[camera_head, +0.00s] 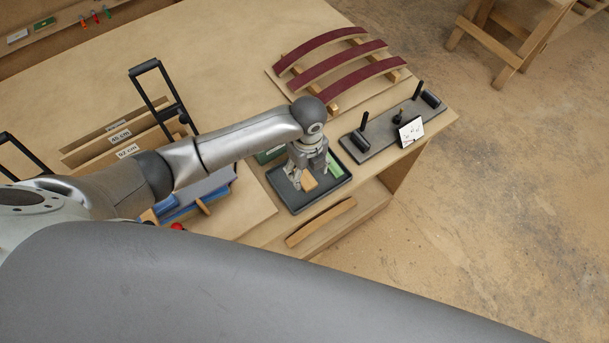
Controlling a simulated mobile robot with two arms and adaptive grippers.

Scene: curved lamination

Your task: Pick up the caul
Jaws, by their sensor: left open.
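My left gripper (301,183) points down over a dark shallow tray (304,207) near the bench's front edge. It is open. A small tan wooden block (309,181) shows right at its fingertips; I cannot tell whether the fingers touch it. A light green piece (335,166) lies in the tray to the right of the gripper. My right gripper is not in view.
Several dark red curved strips (341,68) rest on wooden bearers behind the tray. A grey board (375,146) with black rollers and a white card (411,131) lies to the right. Labelled wooden boards (122,148) and blue pieces (195,195) are at left.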

